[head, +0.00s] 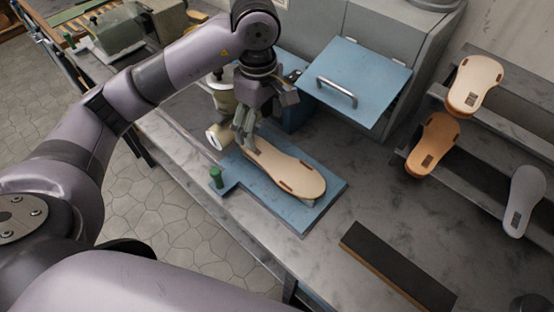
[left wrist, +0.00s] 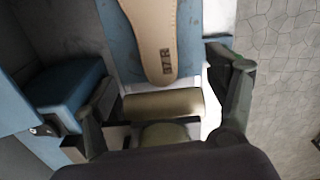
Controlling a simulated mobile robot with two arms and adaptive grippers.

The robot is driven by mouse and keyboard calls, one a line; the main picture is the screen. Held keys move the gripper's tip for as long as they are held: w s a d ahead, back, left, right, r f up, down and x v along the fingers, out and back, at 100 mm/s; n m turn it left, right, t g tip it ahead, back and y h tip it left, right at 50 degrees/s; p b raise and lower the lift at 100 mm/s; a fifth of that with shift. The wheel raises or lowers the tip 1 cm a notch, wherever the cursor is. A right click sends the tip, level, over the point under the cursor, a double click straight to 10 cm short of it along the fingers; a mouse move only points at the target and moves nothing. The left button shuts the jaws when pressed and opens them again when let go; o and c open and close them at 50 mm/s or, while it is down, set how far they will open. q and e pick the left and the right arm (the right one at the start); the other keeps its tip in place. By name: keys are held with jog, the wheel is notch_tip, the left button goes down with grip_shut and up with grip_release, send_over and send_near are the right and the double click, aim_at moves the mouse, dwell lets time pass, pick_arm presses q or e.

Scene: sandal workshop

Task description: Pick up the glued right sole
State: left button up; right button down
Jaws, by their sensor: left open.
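A pale tan sole (head: 285,172) lies on a blue plate (head: 331,195) on the bench, its wide end towards the lower right. It has brown slots along its edges. In the left wrist view the sole (left wrist: 150,35) shows its narrow end, marked "37R". My left gripper (head: 247,142) is over the narrow end at the plate's upper left. In the left wrist view its fingers (left wrist: 165,85) are spread wide, with the sole's end beyond them and nothing gripped. Whether a finger touches the sole cannot be told. My right gripper is not in view.
A beige roller (head: 214,137) and a green knob (head: 216,177) are beside the plate. A blue panel with a handle (head: 338,92) stands behind. A dark block (head: 398,268) lies at front right. Racks at right hold tan (head: 476,80), brown (head: 434,140) and grey (head: 524,195) soles.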

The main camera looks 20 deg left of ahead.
pick_arm(q)
send_over(263, 152)
jog(key=f, duration=0.2)
jog(key=f+p, duration=0.1)
jog(key=f, duration=0.1)
jog(key=shift+s+d+f, duration=0.1)
jog(key=shift+s+d, duration=0.1)
jog(key=shift+s, duration=0.1)
jog(key=f+p, duration=0.1)
jog(key=f, duration=0.1)
jog(key=f+p, duration=0.1)
jog(key=f, duration=0.1)
jog(key=shift+w+a+f, duration=0.1)
jog(key=shift+w, duration=0.1)
jog(key=shift+f, duration=0.5)
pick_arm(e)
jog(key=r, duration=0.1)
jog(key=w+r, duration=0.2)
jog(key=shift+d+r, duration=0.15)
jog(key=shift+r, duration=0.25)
pick_arm(q)
jog(key=shift+c, duration=0.5)
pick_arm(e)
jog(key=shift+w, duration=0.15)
pick_arm(q)
jog(key=c, duration=1.2)
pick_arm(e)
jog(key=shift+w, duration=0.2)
